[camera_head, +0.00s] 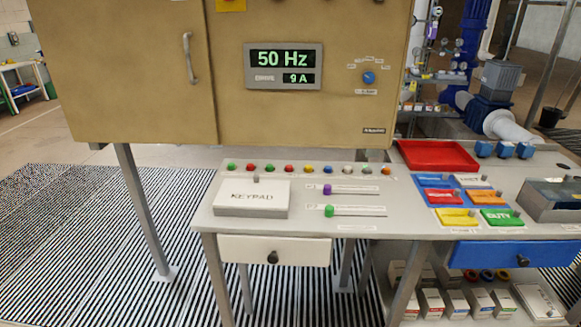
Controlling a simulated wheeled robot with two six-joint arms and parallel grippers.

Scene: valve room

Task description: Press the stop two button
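A row of small coloured buttons runs along the back of the grey console table (400,215), below the tan cabinet. From the left come a green button (231,167), a red button (250,167), a second green button (270,168) and a second red button (289,169). Yellow, blue, whitish, green and orange ones follow to the right. The button labels are too small to read, so I cannot tell by text which is stop two. Neither of my grippers is in view. Nothing covers the button row.
A closed keypad box (252,198) stands in front of the left buttons. Purple (327,189) and green (329,210) slider knobs sit right of it. The tan cabinet (130,80) overhangs behind. A red tray (437,155) and coloured bins are at right. The table's front middle is clear.

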